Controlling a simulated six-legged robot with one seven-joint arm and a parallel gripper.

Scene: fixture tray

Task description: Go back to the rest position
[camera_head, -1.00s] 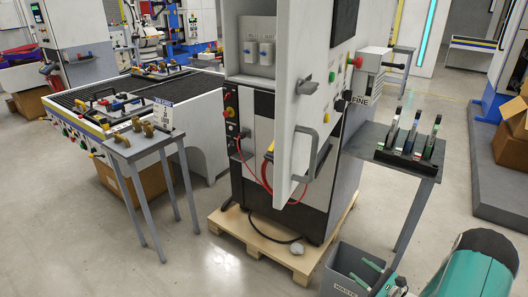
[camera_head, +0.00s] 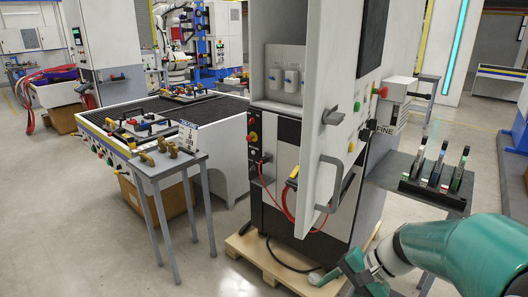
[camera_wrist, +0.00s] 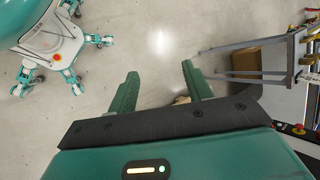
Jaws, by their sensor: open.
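My gripper (camera_wrist: 158,82) shows in the wrist view with its two green fingers apart and nothing between them. Bare grey floor lies below it. In the head view my teal arm comes in from the lower right, and my gripper (camera_head: 350,274) is low in front of the cabinet's pallet, partly cut off by the lower edge. The wrist view also shows my own body and legs at the upper left.
A tall cabinet (camera_head: 277,130) with its door (camera_head: 335,95) swung open stands on a wooden pallet (camera_head: 262,262). A side stand (camera_head: 400,170) holds several upright tools. A small table (camera_head: 160,172) with brass parts stands left. Floor at lower left is clear.

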